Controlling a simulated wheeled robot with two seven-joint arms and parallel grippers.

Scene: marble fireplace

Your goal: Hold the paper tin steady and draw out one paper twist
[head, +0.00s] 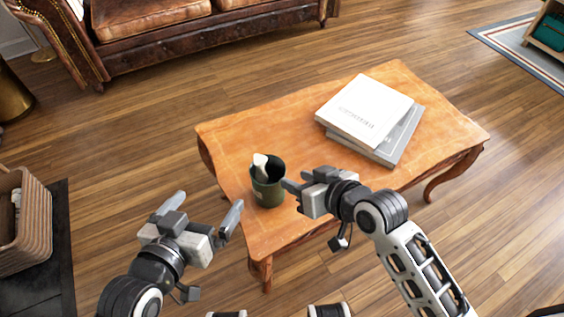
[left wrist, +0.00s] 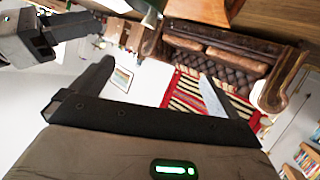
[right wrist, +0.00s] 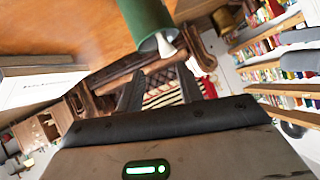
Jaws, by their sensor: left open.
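The dark green paper tin (head: 268,192) stands upright near the left end of the wooden table. A white paper twist (head: 260,166) leans in it, its end above the rim. Tin (right wrist: 146,22) and twist (right wrist: 166,44) also show in the right wrist view, beyond the fingers. My right gripper (head: 291,189) is just right of the tin, fingers pointing towards it; they are partly apart with nothing between them. I cannot tell whether they touch the tin. My left gripper (head: 208,211) is open and empty, left of the table and apart from the tin.
Two stacked books (head: 370,115) lie on the far right of the table (head: 290,140). A woven basket (head: 22,222) stands on the floor at the left. A brown leather sofa (head: 150,30) is at the back. The table's middle is clear.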

